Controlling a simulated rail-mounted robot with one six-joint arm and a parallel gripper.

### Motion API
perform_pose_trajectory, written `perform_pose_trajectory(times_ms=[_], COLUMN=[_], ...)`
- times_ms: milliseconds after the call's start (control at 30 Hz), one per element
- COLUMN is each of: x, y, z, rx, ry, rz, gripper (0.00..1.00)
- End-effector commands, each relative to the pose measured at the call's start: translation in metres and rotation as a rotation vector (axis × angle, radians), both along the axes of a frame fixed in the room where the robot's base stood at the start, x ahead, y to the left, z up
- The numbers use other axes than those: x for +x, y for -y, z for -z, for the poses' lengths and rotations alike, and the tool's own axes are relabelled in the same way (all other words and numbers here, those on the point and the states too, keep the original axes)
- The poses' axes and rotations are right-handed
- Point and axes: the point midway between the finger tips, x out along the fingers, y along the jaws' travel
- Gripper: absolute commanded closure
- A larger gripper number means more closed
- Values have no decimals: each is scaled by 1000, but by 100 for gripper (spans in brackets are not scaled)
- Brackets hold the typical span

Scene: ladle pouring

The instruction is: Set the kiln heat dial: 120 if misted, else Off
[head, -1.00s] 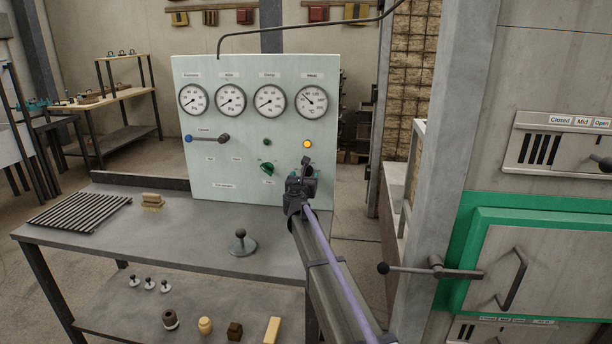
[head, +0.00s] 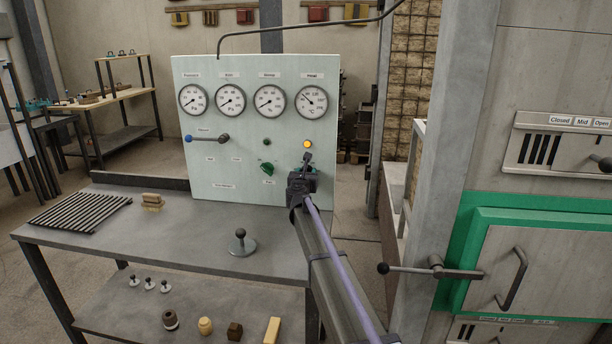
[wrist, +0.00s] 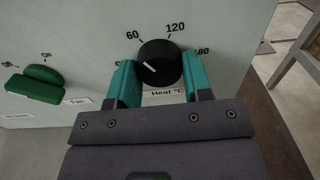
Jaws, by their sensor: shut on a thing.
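The black heat dial (wrist: 158,60) is on the pale green panel, with marks 60, 120 and 180 around it in the wrist view. Its white pointer line points left, below the 60 mark; the leftmost label is mostly hidden behind a finger. My gripper (wrist: 159,85) has its two teal fingers on either side of the dial and is shut on it. In the head view my gripper (head: 305,172) is at the panel's lower right and hides the dial. The kiln (head: 486,265) stands at the right with its green-framed door shut. I cannot tell any misting.
The panel (head: 225,165) carries several gauges, a lit amber lamp (head: 307,143), a dark lamp (head: 267,142), a lever (head: 207,138) and a green knob (head: 266,168), also left of the dial in the wrist view (wrist: 36,84). A grey bench (head: 185,235) stands below.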

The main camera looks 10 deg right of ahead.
Motion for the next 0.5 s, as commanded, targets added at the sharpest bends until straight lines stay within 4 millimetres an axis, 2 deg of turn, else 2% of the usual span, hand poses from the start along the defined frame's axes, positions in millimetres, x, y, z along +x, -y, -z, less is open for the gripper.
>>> perform_pose_trajectory(times_ms=[267, 500], x=[0, 0], y=[0, 0], z=[0, 0], rx=[-35, -153], ry=[-12, -54], rz=[0, 0], gripper=[78, 78])
